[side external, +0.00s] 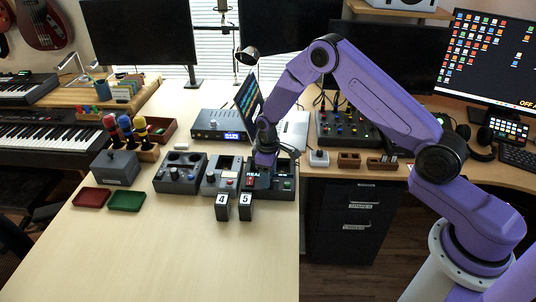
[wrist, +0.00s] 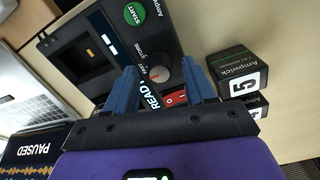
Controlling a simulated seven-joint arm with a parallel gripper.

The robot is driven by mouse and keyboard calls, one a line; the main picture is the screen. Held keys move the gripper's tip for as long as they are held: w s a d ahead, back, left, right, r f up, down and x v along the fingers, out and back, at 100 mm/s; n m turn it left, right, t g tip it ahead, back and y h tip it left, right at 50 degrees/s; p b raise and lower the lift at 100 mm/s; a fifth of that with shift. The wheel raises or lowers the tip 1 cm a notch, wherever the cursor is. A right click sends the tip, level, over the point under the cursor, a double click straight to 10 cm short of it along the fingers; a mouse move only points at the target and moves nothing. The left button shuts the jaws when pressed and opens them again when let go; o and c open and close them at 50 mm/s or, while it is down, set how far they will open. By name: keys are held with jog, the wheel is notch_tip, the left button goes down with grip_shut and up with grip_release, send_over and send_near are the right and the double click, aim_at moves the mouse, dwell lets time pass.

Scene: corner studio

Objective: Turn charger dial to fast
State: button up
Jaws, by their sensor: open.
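The dark charger (wrist: 97,20) fills the upper left of the wrist view, with a green START button (wrist: 134,14). Its small round dial (wrist: 160,73) has a red mark on it, and small lettering beside it seems to read FAST and STORE. The exact pointer setting is too small to tell. My gripper (wrist: 164,82) is open, with its blue fingers on either side of the dial; I cannot tell whether they touch it. In the side external view the charger (side external: 286,184) stands at the bench's right edge, and my gripper (side external: 265,160) hides part of it.
Battery packs marked 4 (side external: 222,208) and 5 (side external: 246,207) stand in front of the devices. A red rocker switch (wrist: 176,97) is close to the right finger. A laptop (side external: 249,98) is behind. The front of the bench is clear.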

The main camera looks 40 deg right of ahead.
notch_tip(320, 180, up, 17)
jog(key=shift+a+f, duration=0.15)
jog(key=shift+s, duration=0.1)
dwell(0.4)
